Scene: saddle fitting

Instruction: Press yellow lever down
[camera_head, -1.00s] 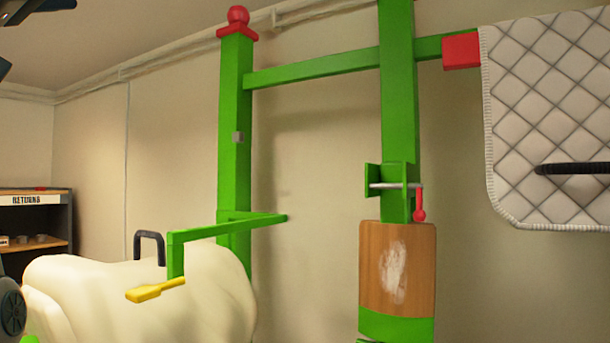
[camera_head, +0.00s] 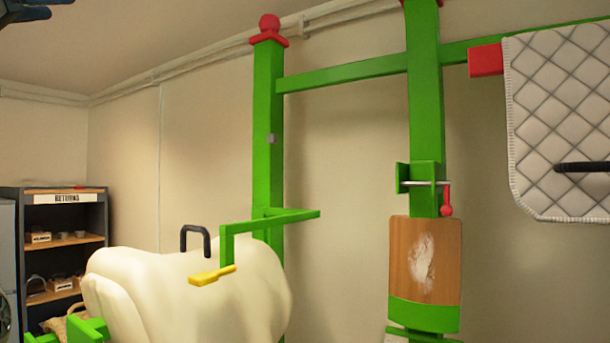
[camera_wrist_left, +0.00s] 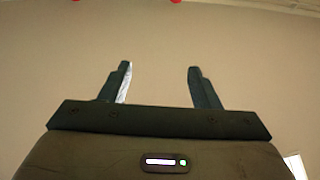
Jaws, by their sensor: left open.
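The yellow lever (camera_head: 212,275) is a short yellow handle at the end of a green bent arm (camera_head: 270,222). The arm comes out from the green post (camera_head: 268,150), and the lever hangs in front of the cream saddle-shaped body (camera_head: 190,300). In the left wrist view my left gripper (camera_wrist_left: 160,82) is open and empty, with only plain wall beyond its fingers. No gripper fingers show clearly in the head view; a dark part of mine shows at its top left corner. My right gripper is not in view.
A dark shelf marked RETURNS (camera_head: 65,198) stands at the left. A second green post (camera_head: 424,100) carries a red-knobbed pin (camera_head: 446,205) above a wooden block (camera_head: 425,260). A quilted white pad (camera_head: 560,120) hangs at the right. Bare wall shows between the posts.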

